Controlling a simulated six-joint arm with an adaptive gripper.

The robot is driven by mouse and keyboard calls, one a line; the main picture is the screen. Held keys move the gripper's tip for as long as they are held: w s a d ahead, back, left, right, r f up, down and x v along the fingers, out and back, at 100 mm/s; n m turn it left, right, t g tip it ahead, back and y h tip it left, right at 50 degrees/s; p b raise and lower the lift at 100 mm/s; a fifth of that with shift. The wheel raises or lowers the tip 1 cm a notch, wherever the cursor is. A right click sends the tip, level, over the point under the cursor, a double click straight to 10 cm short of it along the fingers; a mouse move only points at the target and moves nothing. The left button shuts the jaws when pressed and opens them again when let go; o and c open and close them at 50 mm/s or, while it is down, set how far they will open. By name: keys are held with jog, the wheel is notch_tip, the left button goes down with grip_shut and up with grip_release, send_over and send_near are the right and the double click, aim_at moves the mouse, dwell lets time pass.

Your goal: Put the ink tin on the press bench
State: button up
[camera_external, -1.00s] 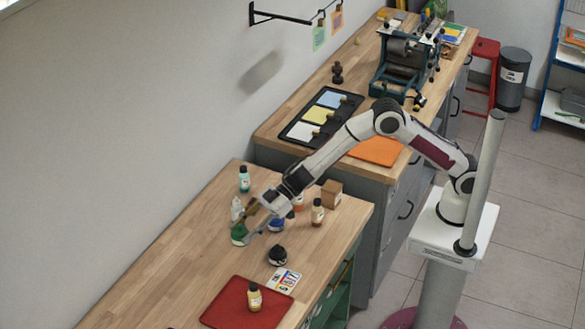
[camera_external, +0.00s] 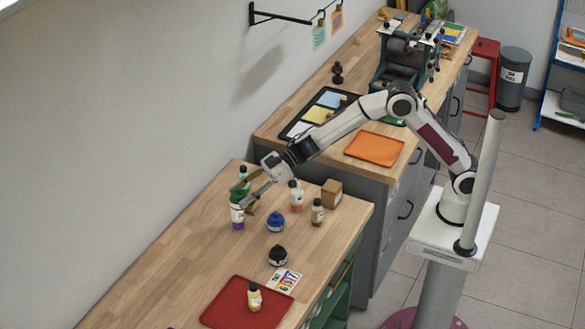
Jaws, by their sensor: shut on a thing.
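The green ink tin (camera_external: 237,193) is between the fingers of my gripper (camera_external: 241,191), raised above the near bench (camera_external: 170,245). The fingers and a teal bottle behind partly crowd it, so its outline is hard to make out. A blue tin (camera_external: 276,222) and a black tin (camera_external: 278,256) of similar squat shape stand on the near bench. The press bench (camera_external: 290,118) is the farther wooden-topped bench, with the printing press (camera_external: 402,62) on it. My gripper is well short of it, over the near bench's far left part.
A white bottle with a purple base (camera_external: 238,217) stands just below the held tin. An orange-labelled bottle (camera_external: 297,197), a brown bottle (camera_external: 318,212) and a cardboard box (camera_external: 331,193) stand to the right. The press bench holds a black tray (camera_external: 291,131) and an orange mat (camera_external: 375,148).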

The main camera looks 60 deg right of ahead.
jog(key=w+d+m+t+h, duration=0.2)
jog(key=d+m, duration=0.1)
jog(key=d, duration=1)
jog(key=w+d+r+m+t+h, duration=0.1)
jog(key=w+d+m+t+h, duration=0.15)
jog(key=d, duration=1.05)
jog(key=w+d+m+t+h, duration=0.1)
jog(key=w+d+m+h, duration=0.15)
jog(key=d, duration=0.95)
jog(key=s+d+m+h, duration=0.2)
jog(key=s+d+h, duration=0.1)
jog(key=d, duration=0.7)
jog(key=s+d+m+h, duration=0.2)
jog(key=s+d+h, duration=0.1)
jog(key=d, duration=0.6)
jog(key=s+d+f+m+h, duration=0.1)
jog(key=s+d+f+m, duration=0.1)
jog(key=d, duration=0.4)
jog(key=s+d+f+m+h, duration=0.1)
jog(key=s+d+f+h, duration=0.1)
jog(key=s+d+f, duration=0.2)
jog(key=shift+s+d+f+m+h, duration=0.3)
jog(key=shift+s+d+m, duration=0.1)
jog(key=shift+s+d, duration=0.8)
jog(key=shift+w+d, duration=0.1)
jog(key=shift+f, duration=2.95)
jog(key=shift+f, duration=2.05)
